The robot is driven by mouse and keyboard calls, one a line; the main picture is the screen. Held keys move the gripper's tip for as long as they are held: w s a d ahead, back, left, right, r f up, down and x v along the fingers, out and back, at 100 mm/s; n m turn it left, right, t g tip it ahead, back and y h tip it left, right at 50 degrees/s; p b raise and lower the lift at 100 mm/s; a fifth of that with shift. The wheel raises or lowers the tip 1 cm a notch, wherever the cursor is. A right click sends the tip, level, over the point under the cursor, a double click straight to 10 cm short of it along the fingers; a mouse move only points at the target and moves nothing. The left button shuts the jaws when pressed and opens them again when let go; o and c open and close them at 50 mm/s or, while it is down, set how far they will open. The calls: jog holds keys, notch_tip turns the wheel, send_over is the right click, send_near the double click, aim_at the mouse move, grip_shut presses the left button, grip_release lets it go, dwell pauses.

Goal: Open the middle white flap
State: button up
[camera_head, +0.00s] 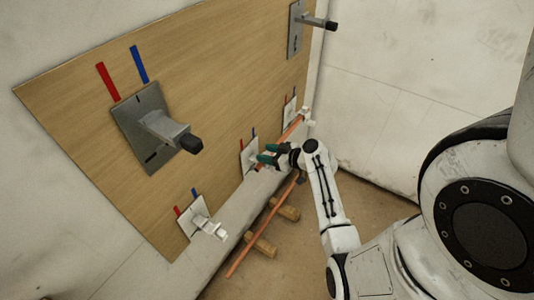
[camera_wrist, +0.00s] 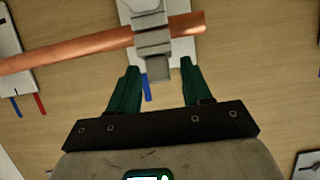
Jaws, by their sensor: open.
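The middle white flap (camera_wrist: 158,68) sticks out from its white plate on the wooden board and shows at the top of the wrist view. A copper pipe (camera_wrist: 75,50) crosses at this flap's holder; whether the flap is latched over it I cannot tell. In the head view, the middle white plate (camera_head: 248,154) is partly hidden by my gripper (camera_head: 266,156). My gripper's green fingers (camera_wrist: 160,64) are open, one on each side of the flap's lower end, with visible gaps and no clear contact.
Other white flaps sit lower left (camera_head: 207,226) and upper right (camera_head: 306,116). Larger grey plates with dark-tipped handles are at left (camera_head: 165,130) and top (camera_head: 312,22). Another copper pipe (camera_head: 248,251) lies over wooden blocks (camera_head: 260,245) on the floor. White walls enclose the corner.

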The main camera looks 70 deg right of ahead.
jog(key=shift+w+f, duration=0.1)
jog(key=shift+w, duration=0.15)
jog(key=shift+c, duration=0.5)
jog(key=c, duration=0.8)
jog(key=shift+o, duration=0.2)
